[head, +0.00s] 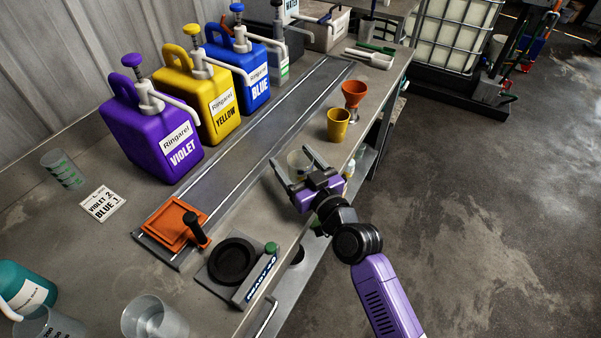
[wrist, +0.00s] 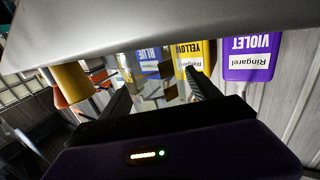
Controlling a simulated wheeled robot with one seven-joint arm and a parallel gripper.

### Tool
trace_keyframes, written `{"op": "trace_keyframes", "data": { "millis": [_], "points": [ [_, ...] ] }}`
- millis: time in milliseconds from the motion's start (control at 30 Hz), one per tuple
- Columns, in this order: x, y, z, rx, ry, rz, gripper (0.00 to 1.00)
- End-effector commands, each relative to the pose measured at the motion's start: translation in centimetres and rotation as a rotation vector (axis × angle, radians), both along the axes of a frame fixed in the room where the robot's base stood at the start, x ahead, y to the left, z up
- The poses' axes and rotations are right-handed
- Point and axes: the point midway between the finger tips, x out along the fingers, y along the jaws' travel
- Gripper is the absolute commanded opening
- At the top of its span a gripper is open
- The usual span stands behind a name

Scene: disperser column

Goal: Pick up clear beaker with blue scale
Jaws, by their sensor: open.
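A clear beaker (head: 299,158) stands at the bench's front edge, between or just beyond the open fingers of my gripper (head: 294,157). Its scale colour is too small to tell. In the wrist view a pale, see-through shape (wrist: 150,90) shows between the two dark fingers of my gripper (wrist: 157,88); contact cannot be made out. Other clear vessels stand on the bench: one with green marks (head: 62,168) at the left, one with pale marks (head: 45,324) at the bottom left, and a plain-looking one (head: 155,318) at the bottom.
Violet (head: 150,125), yellow (head: 205,100) and blue (head: 245,68) pump jugs line the back. A scale (head: 234,262) and orange plate (head: 176,228) lie to the left. A grey bench edge (wrist: 170,40) crosses the wrist view.

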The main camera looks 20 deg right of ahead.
Motion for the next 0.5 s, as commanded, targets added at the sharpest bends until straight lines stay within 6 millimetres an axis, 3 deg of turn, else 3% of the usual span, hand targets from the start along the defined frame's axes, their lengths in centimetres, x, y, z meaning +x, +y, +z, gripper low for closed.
{"op": "trace_keyframes", "data": {
  "millis": [100,433,500],
  "points": [
    [-0.03,0.00,-0.01,0.000,0.000,0.000,0.71],
    [-0.04,0.00,0.01,0.000,0.000,0.000,0.06],
    [-0.04,0.00,0.03,0.000,-0.001,0.000,0.06]
  ]
}}
